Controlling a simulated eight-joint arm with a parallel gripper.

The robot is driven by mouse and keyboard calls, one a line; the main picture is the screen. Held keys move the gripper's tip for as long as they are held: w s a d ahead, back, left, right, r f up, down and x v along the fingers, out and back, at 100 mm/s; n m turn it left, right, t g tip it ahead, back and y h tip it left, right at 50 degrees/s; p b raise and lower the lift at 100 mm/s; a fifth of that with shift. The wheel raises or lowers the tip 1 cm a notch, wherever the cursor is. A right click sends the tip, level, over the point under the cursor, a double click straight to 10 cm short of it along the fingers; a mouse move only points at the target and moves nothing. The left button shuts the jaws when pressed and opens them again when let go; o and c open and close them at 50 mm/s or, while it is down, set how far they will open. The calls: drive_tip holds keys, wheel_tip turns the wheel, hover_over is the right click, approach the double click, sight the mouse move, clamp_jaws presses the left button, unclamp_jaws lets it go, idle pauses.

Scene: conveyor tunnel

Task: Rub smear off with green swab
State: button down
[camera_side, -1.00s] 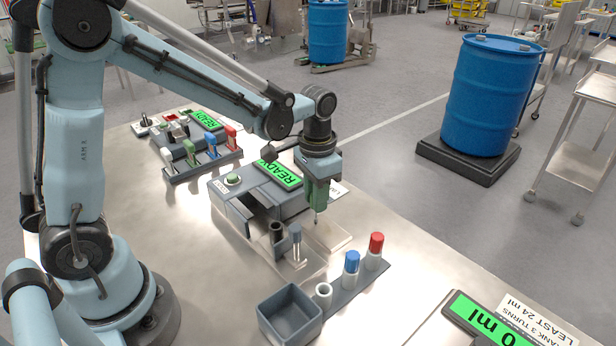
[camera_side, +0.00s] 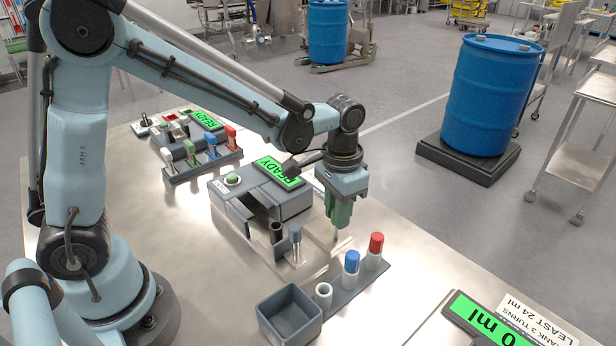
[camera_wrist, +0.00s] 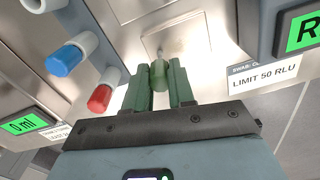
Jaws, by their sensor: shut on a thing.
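My gripper (camera_side: 340,212) points down over the pale plate (camera_wrist: 207,32), which lies beside the grey reader. In the wrist view its green fingers (camera_wrist: 160,88) are shut on the green swab (camera_wrist: 157,72). The swab's tip reaches down to or just above the plate; I cannot tell whether it touches. A faint mark, perhaps the smear (camera_wrist: 172,46), shows on the plate by the swab's tip. In the side view the gripper hides most of the swab.
The grey reader (camera_side: 290,207) shows READY. The rack holds an empty white tube (camera_side: 323,293), a blue-capped swab (camera_side: 351,262) and a red-capped swab (camera_side: 375,245). A grey open bin (camera_side: 290,312) stands at the front.

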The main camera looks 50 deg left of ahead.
drive_tip(key=shift+d, duration=0.4)
drive_tip(key=shift+a+f, duration=0.15)
drive_tip(key=shift+a, duration=1.85)
drive_tip(key=shift+a, duration=1.55)
wheel_tip(320, 180, up, 6)
drive_tip(key=shift+d, duration=0.1)
drive_tip(key=shift+r, duration=1.65)
